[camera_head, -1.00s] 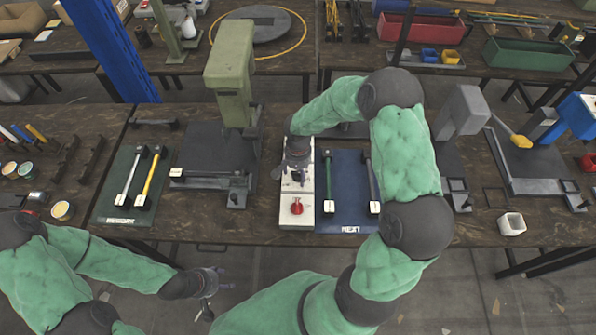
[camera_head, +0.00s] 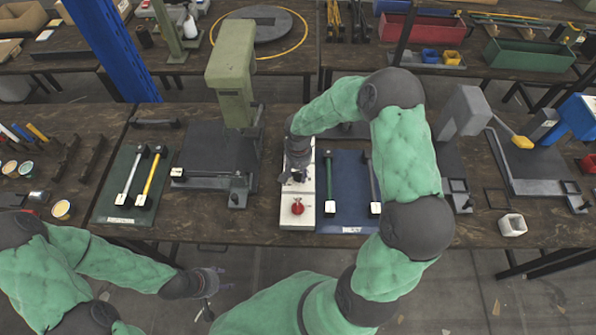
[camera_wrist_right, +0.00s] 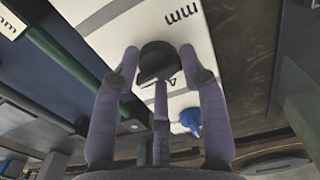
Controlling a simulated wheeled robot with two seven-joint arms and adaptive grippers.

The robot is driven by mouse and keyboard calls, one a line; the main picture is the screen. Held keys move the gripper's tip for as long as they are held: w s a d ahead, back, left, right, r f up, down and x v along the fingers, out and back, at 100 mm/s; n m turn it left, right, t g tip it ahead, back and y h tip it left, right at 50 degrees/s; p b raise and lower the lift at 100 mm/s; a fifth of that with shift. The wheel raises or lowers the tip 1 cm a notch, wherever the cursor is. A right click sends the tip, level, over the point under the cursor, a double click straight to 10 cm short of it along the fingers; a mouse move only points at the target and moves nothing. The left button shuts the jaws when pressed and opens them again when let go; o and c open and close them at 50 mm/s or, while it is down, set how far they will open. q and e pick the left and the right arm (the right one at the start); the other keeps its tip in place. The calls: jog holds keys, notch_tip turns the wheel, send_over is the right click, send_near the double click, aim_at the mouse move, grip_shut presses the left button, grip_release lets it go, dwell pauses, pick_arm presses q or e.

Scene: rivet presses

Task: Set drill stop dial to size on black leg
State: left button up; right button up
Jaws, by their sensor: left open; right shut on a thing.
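The white panel (camera_head: 288,222) stands on the bench left of the blue mat, with a red knob (camera_head: 297,209) at its near end. A dark round dial (camera_wrist_right: 157,57) sits on the white panel in the right wrist view, near printed "mm" and marks. My right gripper (camera_wrist_right: 160,62) is shut on this dial from above; its setting is unreadable. In the head view my right gripper (camera_head: 297,177) mostly hides the dial. A dark grey leg with a white end (camera_head: 374,190) lies on the blue mat. My left gripper (camera_head: 209,284) is open and empty before the bench.
A green leg (camera_head: 329,180) shares the blue mat (camera_head: 350,165). A green mat (camera_head: 115,205) at left holds a white leg and a yellow leg (camera_head: 150,182). A green press (camera_head: 232,75) and a grey press (camera_head: 463,115) flank the panel. A small white box (camera_head: 513,224) stands at right.

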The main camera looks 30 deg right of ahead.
jog(key=n, duration=0.3)
jog(key=shift+s+d+n, duration=0.1)
jog(key=shift+n, duration=0.3)
jog(key=n+p, duration=0.1)
jog(key=n, duration=0.3)
jog(key=shift+n, duration=0.3)
jog(key=n+p, duration=0.1)
jog(key=n, duration=0.3)
jog(key=shift+r+p, duration=0.1)
jog(key=shift+p, duration=0.2)
jog(key=shift+n+p, duration=0.7)
jog(key=shift+n, duration=1.5)
jog(key=shift+w, duration=0.2)
jog(key=o, duration=1.1)
jog(key=shift+d, duration=0.1)
jog(key=shift+c, duration=0.2)
jog(key=shift+o, duration=0.9)
jog(key=shift+s, duration=0.1)
